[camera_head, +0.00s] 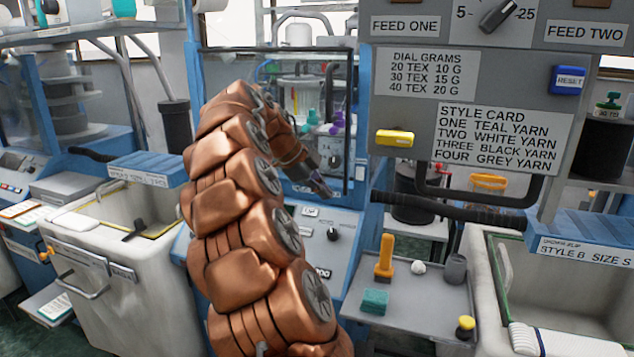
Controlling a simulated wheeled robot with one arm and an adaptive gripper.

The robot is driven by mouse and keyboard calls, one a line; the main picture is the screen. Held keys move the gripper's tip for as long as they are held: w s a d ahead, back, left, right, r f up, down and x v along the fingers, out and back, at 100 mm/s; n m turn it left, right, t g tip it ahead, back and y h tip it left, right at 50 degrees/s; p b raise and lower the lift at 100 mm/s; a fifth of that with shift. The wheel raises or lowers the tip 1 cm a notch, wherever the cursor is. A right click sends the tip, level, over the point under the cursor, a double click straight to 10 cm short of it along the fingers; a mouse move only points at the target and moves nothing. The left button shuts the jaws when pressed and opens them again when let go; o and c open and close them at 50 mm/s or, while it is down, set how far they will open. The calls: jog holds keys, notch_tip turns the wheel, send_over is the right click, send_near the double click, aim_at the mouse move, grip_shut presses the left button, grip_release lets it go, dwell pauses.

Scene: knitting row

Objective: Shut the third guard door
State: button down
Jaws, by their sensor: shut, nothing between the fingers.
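A guard door (228,72) with a clear pane and dark frame stands on the blue middle machine, behind my copper arm. A dark curved handle (329,90) shows at its right side. My arm hides much of the pane, and I cannot tell whether the door is fully shut. No number shows on it, so I cannot tell whether it is the third. My gripper (323,190) is dark, small in view and shut on nothing. It points down and right, in front of the door's lower right part, above the sloped control panel (318,240).
A grey control box (470,75) with a style card hangs at the upper right. A grey tray (405,300) holds an orange tool (385,258) and a teal block (375,302). Pale bins stand left (75,230) and right (480,265). Another clear-fronted machine (30,120) is far left.

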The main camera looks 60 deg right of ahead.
jog(key=shift+s+d+f+p, duration=0.15)
jog(key=shift+d+p, duration=0.15)
jog(key=shift+d, duration=0.45)
jog(key=shift+d+f+p, duration=0.2)
jog(key=shift+d+p, duration=0.1)
jog(key=shift+d, duration=0.5)
jog(key=shift+s+d+f+p, duration=0.15)
jog(key=shift+d+p, duration=0.15)
jog(key=shift+d, duration=0.45)
jog(key=shift+w, duration=0.1)
